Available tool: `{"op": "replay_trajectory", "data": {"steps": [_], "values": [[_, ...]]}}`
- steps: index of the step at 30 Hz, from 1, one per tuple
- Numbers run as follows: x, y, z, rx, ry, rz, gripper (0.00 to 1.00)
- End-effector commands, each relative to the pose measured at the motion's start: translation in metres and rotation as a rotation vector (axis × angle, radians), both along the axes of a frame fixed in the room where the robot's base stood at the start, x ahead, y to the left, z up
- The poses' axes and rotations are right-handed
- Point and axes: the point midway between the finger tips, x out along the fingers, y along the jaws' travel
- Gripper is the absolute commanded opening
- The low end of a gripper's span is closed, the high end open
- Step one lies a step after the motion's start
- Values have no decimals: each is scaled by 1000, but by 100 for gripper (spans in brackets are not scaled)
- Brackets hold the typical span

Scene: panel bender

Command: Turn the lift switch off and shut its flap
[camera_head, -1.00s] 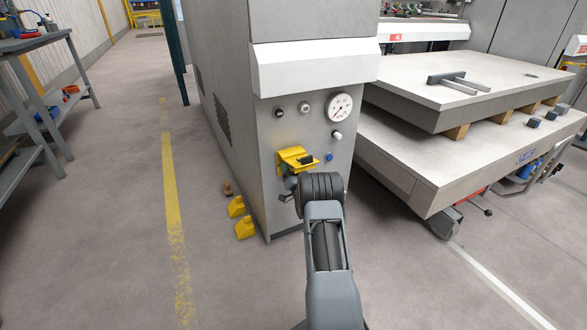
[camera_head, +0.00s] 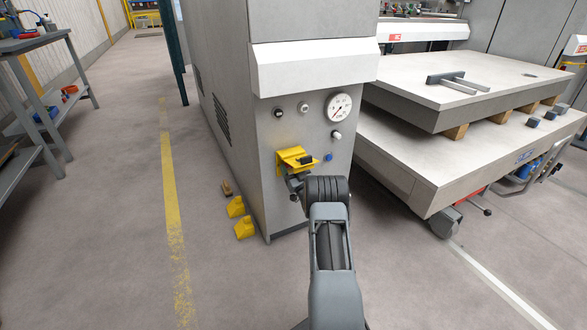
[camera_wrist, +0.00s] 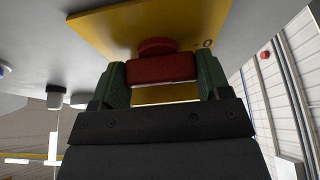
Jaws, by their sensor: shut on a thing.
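The lift switch's red handle (camera_wrist: 161,69) stands out from a yellow plate (camera_wrist: 110,32) in the wrist view. A "0" mark shows on the plate to the right of the handle. My gripper (camera_wrist: 160,75) is shut on the red handle, one green finger on each side. In the head view the yellow flap (camera_head: 291,156) juts out from the front of the grey cabinet, open, with a dark piece on it. My wrist is just below and in front of it. The red handle is hidden in the head view.
The cabinet front (camera_head: 266,150) also bears a round gauge (camera_head: 339,107), small knobs and a blue button (camera_head: 329,156). Yellow wedges (camera_head: 244,229) lie on the floor at its lower left. A large table (camera_head: 400,165) stands to the right. The left aisle is clear.

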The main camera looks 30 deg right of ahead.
Motion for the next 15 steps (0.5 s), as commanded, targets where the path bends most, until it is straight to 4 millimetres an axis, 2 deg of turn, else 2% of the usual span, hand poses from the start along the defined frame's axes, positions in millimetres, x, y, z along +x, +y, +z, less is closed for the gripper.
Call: {"op": "replay_trajectory", "data": {"steps": [8,9,15], "values": [[-1,-1,-2,-1,3,-3,47],[-1,-1,-2,-1,3,-3,72],[-1,0,-1,-1,2,0,91]]}}
